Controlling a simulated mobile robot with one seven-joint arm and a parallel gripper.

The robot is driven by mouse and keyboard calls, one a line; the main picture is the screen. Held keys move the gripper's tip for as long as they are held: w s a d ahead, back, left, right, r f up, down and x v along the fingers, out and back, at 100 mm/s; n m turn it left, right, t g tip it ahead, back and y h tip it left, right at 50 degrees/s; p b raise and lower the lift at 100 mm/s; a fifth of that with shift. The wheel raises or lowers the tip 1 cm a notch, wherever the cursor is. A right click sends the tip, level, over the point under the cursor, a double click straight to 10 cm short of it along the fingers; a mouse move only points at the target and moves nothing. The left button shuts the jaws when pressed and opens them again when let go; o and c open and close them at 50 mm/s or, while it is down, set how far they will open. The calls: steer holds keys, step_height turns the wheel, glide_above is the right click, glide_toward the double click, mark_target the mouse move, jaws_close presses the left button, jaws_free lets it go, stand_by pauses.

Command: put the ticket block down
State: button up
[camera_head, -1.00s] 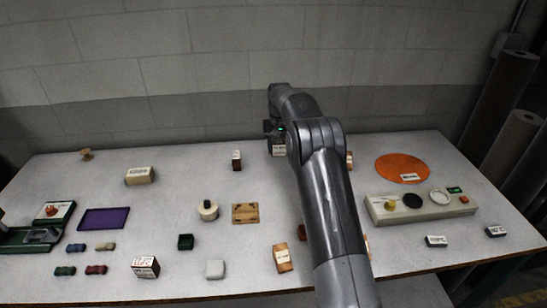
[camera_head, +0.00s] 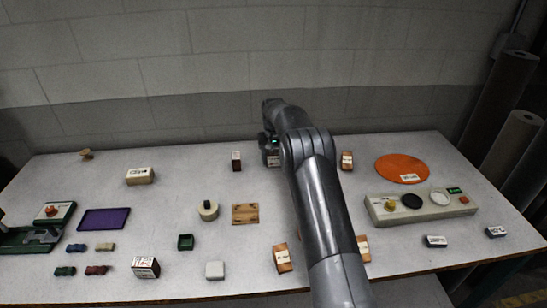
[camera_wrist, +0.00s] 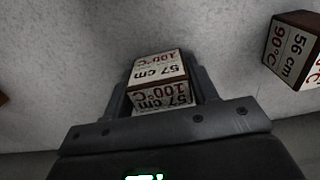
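The ticket block (camera_wrist: 160,82) is brown with white labels reading "57 cm" and "100°C". My gripper (camera_wrist: 160,75) is shut on it in the wrist view, with a dark finger on each side. In the head view my gripper (camera_head: 270,150) is at the back middle of the table, and the block's pale label (camera_head: 272,161) shows under it. The block is low over the table top or on it; I cannot tell whether it touches. My arm hides part of the table behind and below it.
A second block (camera_wrist: 290,48), labelled "56 cm" and "90°C", stands to the right in the wrist view. An orange disc (camera_head: 402,168) lies further right.

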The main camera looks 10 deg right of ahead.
mark_target(273, 153)
steer(key=o, duration=0.4)
step_height(273, 153, up, 12)
steer(key=s+d+r+t, duration=0.1)
steer(key=s+d+r, duration=0.1)
steer(key=s+r, duration=0.85)
steer(key=s+d+r+t, duration=0.2)
steer(key=s+r, duration=0.7)
steer(key=s, duration=0.3)
steer(key=shift+s+d+f+t, duration=0.35)
steer(key=shift+s+f, duration=0.85)
steer(key=shift+s, duration=3.8)
steer(key=shift+s+d+f+t, duration=0.15)
steer(key=shift+s+f+t, duration=0.75)
steer(key=shift+s, duration=4.1)
steer(key=shift+s+d+f+t, duration=0.2)
steer(key=shift+s+f, duration=1.35)
steer(key=shift+s, duration=3.45)
